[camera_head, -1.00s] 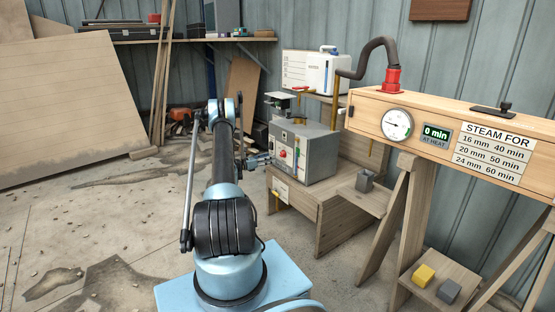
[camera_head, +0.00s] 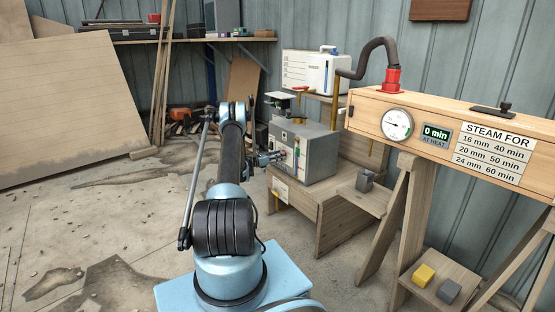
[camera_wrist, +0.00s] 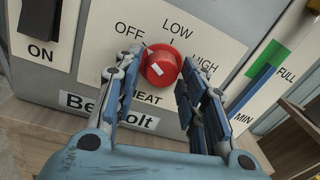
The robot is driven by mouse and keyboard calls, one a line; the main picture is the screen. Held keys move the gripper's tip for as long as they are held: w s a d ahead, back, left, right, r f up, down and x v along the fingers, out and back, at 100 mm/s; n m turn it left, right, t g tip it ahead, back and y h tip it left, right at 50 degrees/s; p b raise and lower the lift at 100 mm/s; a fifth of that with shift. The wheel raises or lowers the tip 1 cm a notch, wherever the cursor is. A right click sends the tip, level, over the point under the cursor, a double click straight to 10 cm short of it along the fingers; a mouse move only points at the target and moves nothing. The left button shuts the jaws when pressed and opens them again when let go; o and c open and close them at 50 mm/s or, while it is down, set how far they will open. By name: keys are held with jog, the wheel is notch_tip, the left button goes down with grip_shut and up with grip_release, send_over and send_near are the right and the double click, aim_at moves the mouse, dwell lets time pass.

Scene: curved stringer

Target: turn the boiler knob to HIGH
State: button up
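The boiler (camera_head: 318,152) is a grey box on a wooden stand. My gripper (camera_wrist: 162,68) is open, with one finger on each side of the knob. The fingertips are close to the knob's edges, and I cannot tell whether they touch it. In the head view my gripper (camera_head: 279,157) is at the boiler's front and mostly hides the knob.
An ON switch (camera_wrist: 40,18) is left of the knob, and a FULL/MIN level gauge (camera_wrist: 262,76) is at the right. A wooden steam box (camera_head: 460,135) with a dial and a "0 min" display stands right of the boiler. Open floor lies to the left.

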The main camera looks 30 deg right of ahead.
jog(key=shift+a, duration=0.1)
jog(key=c, duration=0.5)
jog(key=shift+o, duration=0.2)
jog(key=shift+m, duration=0.3)
jog(key=m+t, duration=0.1)
jog(key=m, duration=2.1)
jog(key=shift+s+r+t+y, duration=0.15)
jog(key=shift+s+t+y, duration=0.05)
jog(key=shift+t+y, duration=0.2)
jog(key=o, duration=1.1)
jog(key=shift+w, duration=0.1)
jog(key=shift+c, duration=0.2)
